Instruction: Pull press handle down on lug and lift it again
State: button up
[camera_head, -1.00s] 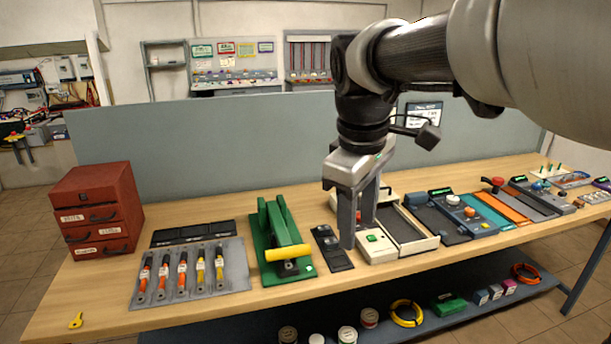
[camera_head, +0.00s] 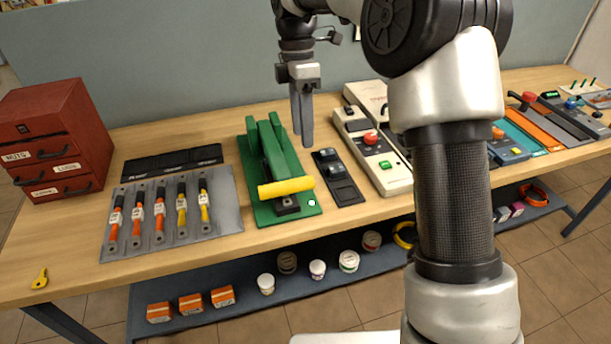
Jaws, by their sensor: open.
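The green press (camera_head: 266,150) stands on the workbench, left of my arm. Its handle ends in a yellow grip (camera_head: 286,187), which points toward the front edge of the bench. A dark block (camera_head: 287,205) sits on the press base under the grip; I cannot make out a lug in it. My gripper (camera_head: 302,142) points down, behind and to the right of the yellow grip, apart from the press. Its fingers are open and empty, though seen nearly edge-on.
A red drawer cabinet (camera_head: 52,140) stands at the left. A grey mat (camera_head: 226,205) holds several orange and yellow tools. A black switch panel (camera_head: 338,178) and a white box with a red button (camera_head: 372,150) lie right of the press. A grey partition (camera_head: 150,60) closes the back.

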aim_at(306, 177)
jog(key=f, duration=0.4)
jog(key=s+f+b, duration=0.1)
jog(key=f, duration=0.3)
jog(key=s+f, duration=0.1)
jog(key=f, duration=0.3)
jog(key=shift+s+d+f+b, duration=0.1)
jog(key=shift+d+f+b, duration=0.1)
jog(key=shift+d+b, duration=0.15)
grip_shut()
jog(key=shift+r, duration=0.15)
